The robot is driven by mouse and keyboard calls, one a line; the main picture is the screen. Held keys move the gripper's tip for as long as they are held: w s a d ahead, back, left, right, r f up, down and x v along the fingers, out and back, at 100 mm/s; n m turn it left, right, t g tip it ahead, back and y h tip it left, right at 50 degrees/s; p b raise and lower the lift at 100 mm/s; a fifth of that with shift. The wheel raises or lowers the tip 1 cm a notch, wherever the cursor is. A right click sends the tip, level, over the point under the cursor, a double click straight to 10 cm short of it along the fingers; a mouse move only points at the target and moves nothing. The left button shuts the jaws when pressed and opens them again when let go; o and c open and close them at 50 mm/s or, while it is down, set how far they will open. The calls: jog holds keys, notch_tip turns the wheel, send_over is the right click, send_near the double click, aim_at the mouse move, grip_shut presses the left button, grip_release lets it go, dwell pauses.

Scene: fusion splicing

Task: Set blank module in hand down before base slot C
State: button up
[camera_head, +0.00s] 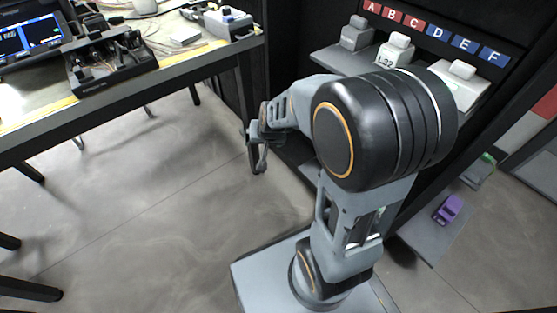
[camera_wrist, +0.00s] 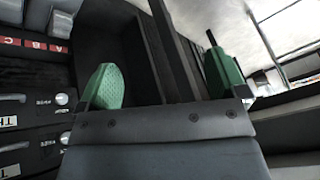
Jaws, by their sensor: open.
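My gripper (camera_head: 258,160) hangs to the left of the rack, beside the table's right legs. In the wrist view its two green-padded fingers (camera_wrist: 164,80) stand wide apart with nothing between them. I see no module held. My arm hides part of the shelf.
A table (camera_head: 200,53) at the left carries a black device (camera_head: 110,65), a monitor (camera_head: 30,40) and cables. A purple object (camera_head: 448,209) lies on a low grey board at the right. The floor (camera_head: 150,210) between is clear.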

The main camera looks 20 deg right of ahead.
jog(key=s+a+r+n+g, duration=0.1)
jog(key=s+r+n+g, duration=0.2)
jog(key=s+r, duration=0.4)
jog(key=s+n, duration=0.1)
jog(key=s, duration=0.6)
jog(key=shift+a+h, duration=0.15)
jog(key=shift+h, duration=0.15)
